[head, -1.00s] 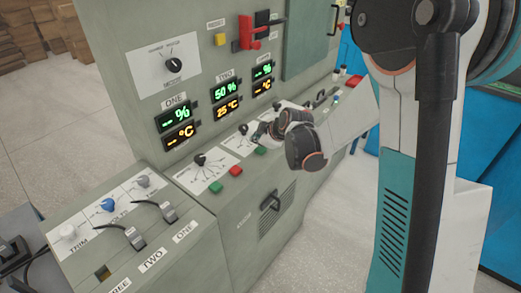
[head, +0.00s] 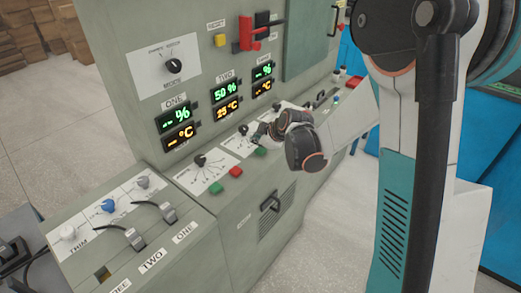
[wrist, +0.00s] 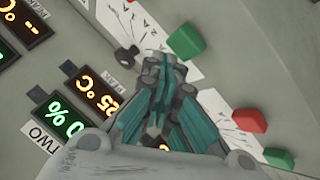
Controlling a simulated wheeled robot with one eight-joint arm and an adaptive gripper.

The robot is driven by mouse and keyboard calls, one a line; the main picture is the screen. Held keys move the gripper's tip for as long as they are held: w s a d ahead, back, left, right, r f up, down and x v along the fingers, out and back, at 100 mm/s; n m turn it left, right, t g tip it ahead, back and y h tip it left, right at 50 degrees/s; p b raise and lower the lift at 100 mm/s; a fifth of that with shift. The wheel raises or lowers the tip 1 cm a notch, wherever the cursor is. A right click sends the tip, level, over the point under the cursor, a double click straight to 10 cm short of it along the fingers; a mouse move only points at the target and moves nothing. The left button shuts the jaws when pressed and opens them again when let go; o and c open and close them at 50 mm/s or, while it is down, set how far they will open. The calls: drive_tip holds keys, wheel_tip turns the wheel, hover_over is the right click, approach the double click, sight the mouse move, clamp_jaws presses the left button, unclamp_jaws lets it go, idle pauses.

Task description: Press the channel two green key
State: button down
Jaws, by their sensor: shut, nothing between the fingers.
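The channel two green key (wrist: 187,40) shows in the wrist view above and to the right of my fingertips. In the head view the same green key (head: 260,152) shows just below my gripper (head: 257,136), partly close behind it. My gripper (wrist: 165,72) is shut and empty, its teal and grey fingers together in front of the panel. The fingertips appear beside the key, between it and a black dial knob (wrist: 127,55); I see no contact. The TWO label (wrist: 42,138) and its lit display (wrist: 65,120) lie at the lower left.
The channel one red key (wrist: 250,120) and green key (wrist: 278,158) are at the right of the wrist view. In the head view, the channel one dial (head: 200,160) and a sloped desk (head: 150,225) with levers stand left. Open floor (head: 310,235) lies in front.

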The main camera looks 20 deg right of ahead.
sight(259, 151)
drive_tip(key=shift+f+b, duration=0.4)
drive_tip(key=shift+f+b, duration=0.35)
drive_tip(key=shift+f, duration=0.1)
idle(0.7)
drive_tip(key=shift+r, duration=0.1)
drive_tip(key=shift+r+p, duration=0.55)
drive_tip(key=shift+r, duration=0.25)
drive_tip(key=shift+r+p, duration=1.75)
drive_tip(key=shift+r, duration=0.75)
